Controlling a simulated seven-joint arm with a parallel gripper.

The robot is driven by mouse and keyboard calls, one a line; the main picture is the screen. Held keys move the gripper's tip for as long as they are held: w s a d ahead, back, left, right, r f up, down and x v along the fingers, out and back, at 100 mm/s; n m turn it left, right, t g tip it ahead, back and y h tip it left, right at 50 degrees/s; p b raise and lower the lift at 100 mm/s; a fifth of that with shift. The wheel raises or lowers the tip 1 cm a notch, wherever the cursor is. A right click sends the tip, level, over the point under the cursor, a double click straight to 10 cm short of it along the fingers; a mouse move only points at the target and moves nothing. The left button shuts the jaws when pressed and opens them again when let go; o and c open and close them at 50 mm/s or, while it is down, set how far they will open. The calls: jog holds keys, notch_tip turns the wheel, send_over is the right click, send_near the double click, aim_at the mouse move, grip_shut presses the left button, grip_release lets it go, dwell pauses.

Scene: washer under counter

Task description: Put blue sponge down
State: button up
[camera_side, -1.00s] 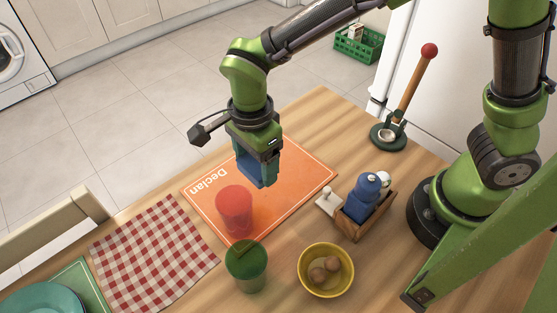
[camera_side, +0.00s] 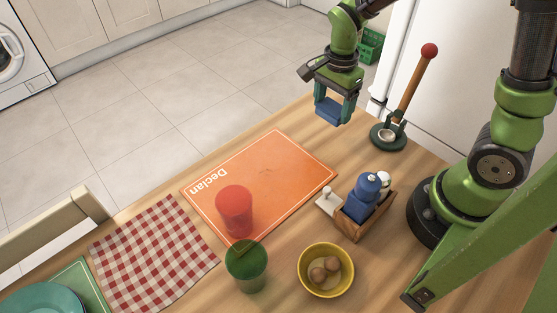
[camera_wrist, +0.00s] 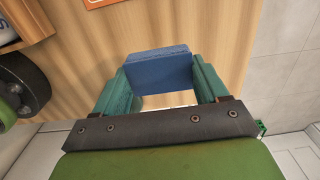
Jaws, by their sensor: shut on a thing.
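The blue sponge (camera_side: 328,110) is held between the two teal fingers of my gripper (camera_side: 334,108). In the side view they are above the back edge of the wooden table, to the left of the red-knobbed lever. In the wrist view the sponge (camera_wrist: 158,70) spans the gap between the fingertips of my gripper (camera_wrist: 158,80), with wood below it. The gap between sponge and table is hard to judge; the sponge looks raised.
An orange "Declan" mat (camera_side: 265,180) lies left of my gripper, with a red cup (camera_side: 235,210) on it. A red-knobbed lever on a green base (camera_side: 388,138) stands close by on the right. A wooden caddy (camera_side: 362,215) and yellow bowl (camera_side: 326,270) stand nearer the front.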

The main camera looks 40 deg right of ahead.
aim_at(327, 137)
notch_tip(327, 137, down, 7)
jog(key=shift+r, duration=0.1)
dwell(0.4)
jog(key=shift+f, duration=0.2)
jog(key=o, duration=1.2)
jog(key=shift+r, duration=0.1)
